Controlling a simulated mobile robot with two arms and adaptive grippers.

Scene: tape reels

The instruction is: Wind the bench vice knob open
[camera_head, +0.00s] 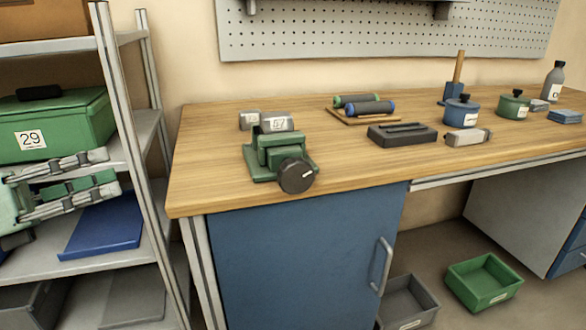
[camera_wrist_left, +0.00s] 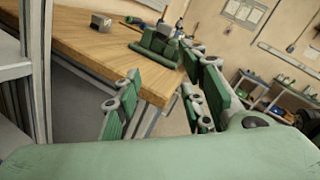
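The green bench vice (camera_head: 262,171) stands near the front left of the wooden workbench. My left gripper (camera_head: 114,171) is open and empty, left of the bench in front of the shelf, well apart from the knob. Its spread fingers also show in the left wrist view (camera_wrist_left: 160,98). My right gripper is not in view.
The metal shelf (camera_head: 124,95) with a green case (camera_head: 58,128) and blue tray (camera_head: 100,226) stands close to my left gripper. Rollers (camera_head: 370,108) and a dark block (camera_head: 402,134) lie right. Bare benchtop (camera_head: 210,160) is left of the vice.

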